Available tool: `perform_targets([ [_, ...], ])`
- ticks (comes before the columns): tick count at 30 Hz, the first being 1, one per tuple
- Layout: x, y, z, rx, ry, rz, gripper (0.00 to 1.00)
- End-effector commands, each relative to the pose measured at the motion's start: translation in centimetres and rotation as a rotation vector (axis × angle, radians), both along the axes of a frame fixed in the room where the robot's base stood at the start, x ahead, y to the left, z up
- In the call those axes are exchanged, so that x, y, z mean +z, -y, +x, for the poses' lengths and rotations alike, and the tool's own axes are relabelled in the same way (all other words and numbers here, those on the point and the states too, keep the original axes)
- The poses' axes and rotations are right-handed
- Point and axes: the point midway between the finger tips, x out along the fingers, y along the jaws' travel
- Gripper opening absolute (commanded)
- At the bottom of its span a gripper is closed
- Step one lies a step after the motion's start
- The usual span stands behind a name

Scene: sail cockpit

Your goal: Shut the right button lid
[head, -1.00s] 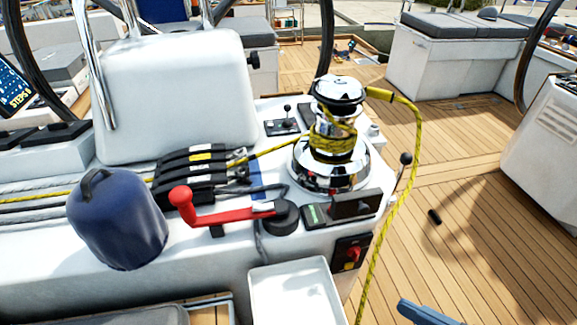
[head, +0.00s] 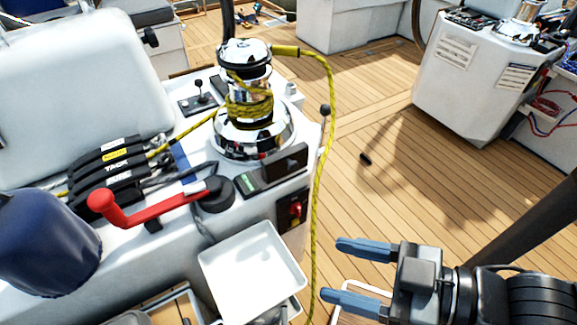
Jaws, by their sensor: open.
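A small button panel (head: 250,184) sits on the white console, in front of the winch. Its left part shows a green patch. The right button lid (head: 285,164) is a dark plate that appears raised and tilted up at the panel's right end. The button under it cannot be made out. My gripper (head: 334,269) is at the lower right, with its two blue fingers spread apart and nothing between them. It is apart from the lid, to the right of and below it in the picture.
The chrome winch (head: 248,110) with yellow rope (head: 318,150) stands behind the panel; the rope hangs between panel and gripper. A red handle (head: 145,212) lies to the left. A white tray (head: 240,278) and red switch (head: 295,209) are below. Open deck lies right.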

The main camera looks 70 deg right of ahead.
Motion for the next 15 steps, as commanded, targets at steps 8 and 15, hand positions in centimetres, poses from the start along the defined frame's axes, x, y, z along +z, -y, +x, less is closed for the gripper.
perform_targets([
  [8,-4.3,-0.4,0.0,0.061,-0.095,-0.160,0.38],
  [15,-10.2,1.2,-0.1,0.095,-0.244,-0.447,0.15],
])
